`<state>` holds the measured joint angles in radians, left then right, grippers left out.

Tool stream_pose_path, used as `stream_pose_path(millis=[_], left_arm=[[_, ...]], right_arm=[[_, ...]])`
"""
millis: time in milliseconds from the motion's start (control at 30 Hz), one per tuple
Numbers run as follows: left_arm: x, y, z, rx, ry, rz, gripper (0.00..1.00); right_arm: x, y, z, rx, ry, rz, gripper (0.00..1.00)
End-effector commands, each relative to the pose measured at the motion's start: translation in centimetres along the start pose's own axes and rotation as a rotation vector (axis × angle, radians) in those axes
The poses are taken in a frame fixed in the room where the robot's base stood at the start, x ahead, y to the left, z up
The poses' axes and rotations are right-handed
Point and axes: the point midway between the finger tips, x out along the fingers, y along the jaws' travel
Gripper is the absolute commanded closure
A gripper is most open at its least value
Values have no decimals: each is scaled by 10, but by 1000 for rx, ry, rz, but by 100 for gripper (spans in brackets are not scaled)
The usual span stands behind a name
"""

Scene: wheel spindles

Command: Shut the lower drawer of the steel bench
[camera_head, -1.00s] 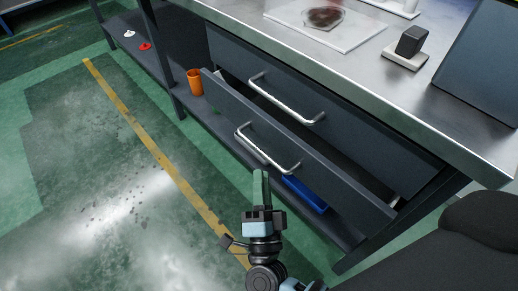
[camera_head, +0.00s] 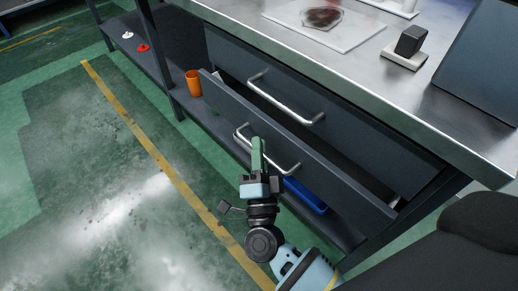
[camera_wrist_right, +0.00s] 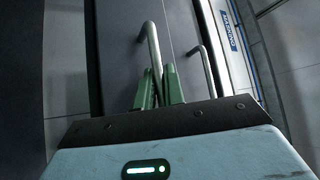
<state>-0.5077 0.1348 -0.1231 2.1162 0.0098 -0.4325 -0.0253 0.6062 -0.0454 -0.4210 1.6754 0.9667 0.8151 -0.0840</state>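The lower drawer (camera_head: 300,150) of the steel bench (camera_head: 440,110) is pulled out, with a dark gap behind its front's top edge. Its silver bar handle (camera_head: 283,168) faces me. My right gripper (camera_head: 258,142) is at the handle, its green fingers overlapping the bar in the head view. In the right wrist view the fingers (camera_wrist_right: 159,78) are close together, with a handle bar (camera_wrist_right: 152,45) seen at the narrow space between them. I cannot tell whether they touch or grip it. My left gripper is not in view.
The upper drawer (camera_head: 330,100) looks shut, with its own handle (camera_head: 288,103). An orange cup (camera_head: 193,83) and a blue tray (camera_head: 305,195) are on the low shelf. A black chair (camera_head: 470,230) is at the lower right. The green floor on the left is clear.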

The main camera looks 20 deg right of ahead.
Motion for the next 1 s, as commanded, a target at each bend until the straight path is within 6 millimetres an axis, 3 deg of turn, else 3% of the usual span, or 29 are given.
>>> stream_pose_path(millis=[367,667,933,967,1000], left_arm=[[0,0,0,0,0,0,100],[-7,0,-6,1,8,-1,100],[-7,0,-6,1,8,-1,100],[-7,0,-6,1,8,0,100],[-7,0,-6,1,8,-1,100]], right_arm=[[0,1,-1,-1,0,0,100],[25,22,-26,-3,1,0,100],[27,26,-28,0,3,2,100],[27,26,-28,0,3,2,88],[27,26,-28,-1,4,2,83]])
